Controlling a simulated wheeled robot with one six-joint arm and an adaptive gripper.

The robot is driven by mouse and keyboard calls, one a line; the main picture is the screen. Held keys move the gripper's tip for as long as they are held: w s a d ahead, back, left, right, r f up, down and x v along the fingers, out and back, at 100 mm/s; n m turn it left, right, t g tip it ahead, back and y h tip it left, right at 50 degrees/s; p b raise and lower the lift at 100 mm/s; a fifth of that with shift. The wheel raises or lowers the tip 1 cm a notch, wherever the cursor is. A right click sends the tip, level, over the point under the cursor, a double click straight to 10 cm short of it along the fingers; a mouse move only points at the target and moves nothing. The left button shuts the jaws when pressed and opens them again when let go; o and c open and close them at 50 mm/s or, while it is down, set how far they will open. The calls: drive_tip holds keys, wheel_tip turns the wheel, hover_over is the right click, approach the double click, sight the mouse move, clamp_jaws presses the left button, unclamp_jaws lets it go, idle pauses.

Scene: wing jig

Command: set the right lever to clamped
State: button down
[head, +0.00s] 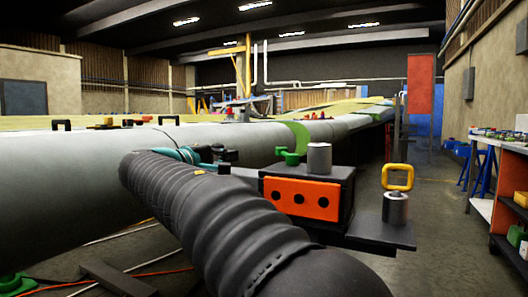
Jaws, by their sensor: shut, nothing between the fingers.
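My gripper (230,156) is a small dark shape past the teal ring at the end of my black ribbed arm. It looks shut and empty, and the arm partly hides it. To its right is a dark fixture with an orange front panel (301,198) with three round holes. A green clamp-like part (289,156) and a grey cylinder (319,158) are at its top. Farther right, a yellow loop handle (398,177) stands upright above a grey metal cylinder (395,208) on a dark plate. I cannot tell which part is the right lever. My gripper appears apart from these parts.
A long grey wing-like body (70,185) runs across the left and back, with black handles (61,124) on top. Shelves (500,225) line the right side. Floor (440,215) is open between fixture and shelves. An orange cable (150,274) lies on the floor lower left.

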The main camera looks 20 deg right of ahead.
drive_tip(key=s+d+x, duration=0.1)
drive_tip(key=s+x, duration=0.1)
drive_tip(key=x, duration=1)
drive_tip(key=shift+d+p, duration=0.4)
drive_tip(key=shift+d, duration=0.1)
